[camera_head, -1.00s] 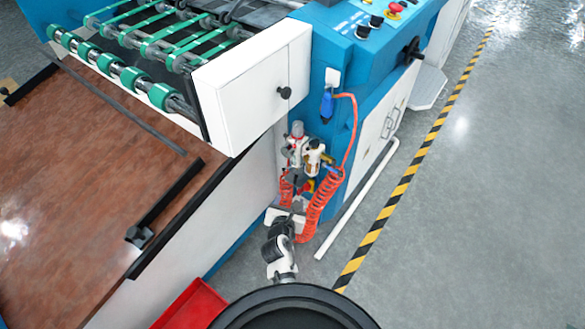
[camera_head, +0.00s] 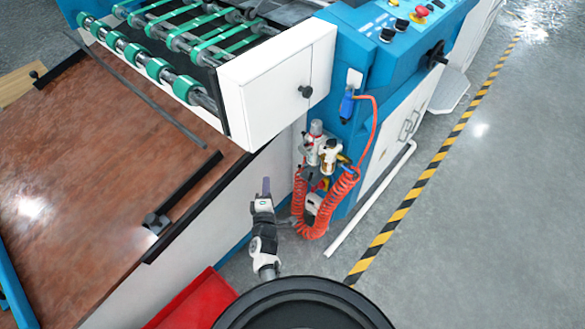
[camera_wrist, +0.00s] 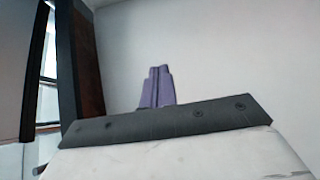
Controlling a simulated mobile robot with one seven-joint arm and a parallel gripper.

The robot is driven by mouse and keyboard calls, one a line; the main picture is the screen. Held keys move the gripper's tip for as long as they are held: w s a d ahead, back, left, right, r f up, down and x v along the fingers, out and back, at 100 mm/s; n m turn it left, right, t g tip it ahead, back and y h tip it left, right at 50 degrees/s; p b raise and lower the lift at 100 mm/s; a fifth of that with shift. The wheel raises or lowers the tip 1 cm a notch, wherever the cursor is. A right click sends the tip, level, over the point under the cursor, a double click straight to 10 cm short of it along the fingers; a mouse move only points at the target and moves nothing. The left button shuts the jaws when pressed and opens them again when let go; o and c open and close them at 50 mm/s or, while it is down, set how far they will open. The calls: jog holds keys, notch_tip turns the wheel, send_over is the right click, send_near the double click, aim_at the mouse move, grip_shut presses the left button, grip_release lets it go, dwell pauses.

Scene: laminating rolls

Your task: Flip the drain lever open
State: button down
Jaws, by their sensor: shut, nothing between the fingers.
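The air unit (camera_head: 322,150), with white, red and yellow parts, is mounted low on the blue machine in the head view. I cannot make out the drain lever for sure; small yellow and red parts (camera_head: 322,184) show low on the unit, partly behind an orange coiled hose (camera_head: 342,188). My gripper (camera_head: 266,186) is left of the unit and apart from it in the picture, before the white machine side. Its purple fingers are together and empty. In the wrist view the shut fingers (camera_wrist: 156,86) point at a plain pale wall; neither unit nor lever shows there.
A brown table (camera_head: 95,165) with a dark edge lies to the left. A red bin (camera_head: 200,300) is on the floor near my base. A white pipe (camera_head: 370,198) runs along the floor on the right. Grey floor is clear beyond the striped line (camera_head: 430,165).

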aim_at(307, 164)
jog(key=shift+w+d+f+m+h, duration=0.1)
jog(key=shift+d+f+m+h, duration=0.15)
jog(key=shift+d+m+h, duration=0.4)
jog(key=shift+s+d+f+m+h, duration=0.15)
jog(key=shift+d+m+h, duration=0.25)
jog(key=shift+m+h, duration=0.45)
jog(key=shift+w+d+f+m+h, duration=0.15)
jog(key=shift+d+f+m+h, duration=0.25)
jog(key=shift+m, duration=0.5)
jog(key=shift+w+d+r, duration=0.1)
jog(key=shift+w, duration=0.05)
jog(key=w+d+b, duration=0.1)
jog(key=w+b, duration=0.1)
jog(key=w, duration=0.8)
jog(key=s+d, duration=0.1)
jog(key=s+d+b, duration=0.1)
jog(key=d, duration=0.1)
jog(key=shift+d, duration=0.25)
